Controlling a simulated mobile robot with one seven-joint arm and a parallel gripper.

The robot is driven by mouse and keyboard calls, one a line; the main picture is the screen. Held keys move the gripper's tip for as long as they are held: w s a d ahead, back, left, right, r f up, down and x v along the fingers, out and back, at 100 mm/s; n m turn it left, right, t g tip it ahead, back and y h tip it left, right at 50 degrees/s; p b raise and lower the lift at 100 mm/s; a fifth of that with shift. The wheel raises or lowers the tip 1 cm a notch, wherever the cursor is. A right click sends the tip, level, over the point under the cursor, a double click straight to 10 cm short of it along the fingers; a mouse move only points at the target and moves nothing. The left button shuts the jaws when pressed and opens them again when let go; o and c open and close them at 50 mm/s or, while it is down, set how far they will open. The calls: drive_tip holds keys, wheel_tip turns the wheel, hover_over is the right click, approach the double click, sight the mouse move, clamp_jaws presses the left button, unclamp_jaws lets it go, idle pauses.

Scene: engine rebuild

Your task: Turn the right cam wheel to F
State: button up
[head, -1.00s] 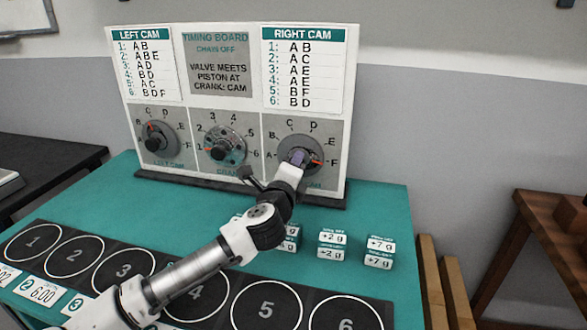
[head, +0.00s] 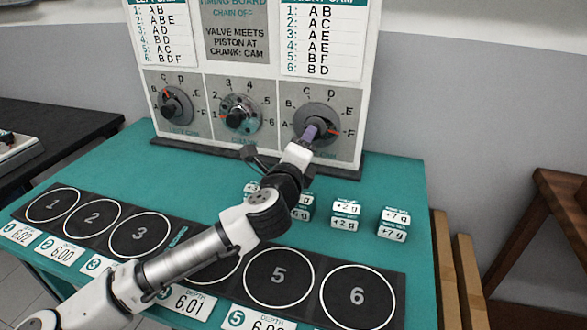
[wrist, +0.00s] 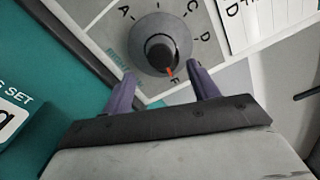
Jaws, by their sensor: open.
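The right cam wheel (head: 325,113) is a grey dial with a dark centre knob at the lower right of the white timing board. In the wrist view the wheel (wrist: 187,42) shows whole, and the red mark on its knob (wrist: 160,48) points at the letter F. My gripper (head: 312,132) is in front of the wheel and partly covers it in the head view. In the wrist view my gripper (wrist: 161,70) has its two purple fingers apart, near the wheel's lower edge, with nothing between them but the view of the knob.
The left cam wheel (head: 174,104) and the crank wheel (head: 240,115) are on the same board. Small weight blocks (head: 393,225) stand on the teal table (head: 185,170). A dark mat with numbered circles (head: 315,272) lies along the table's front.

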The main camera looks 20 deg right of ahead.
drive_tip(key=b+v, duration=0.2)
drive_tip(key=v, duration=0.6)
drive_tip(key=shift+s+a, duration=0.2)
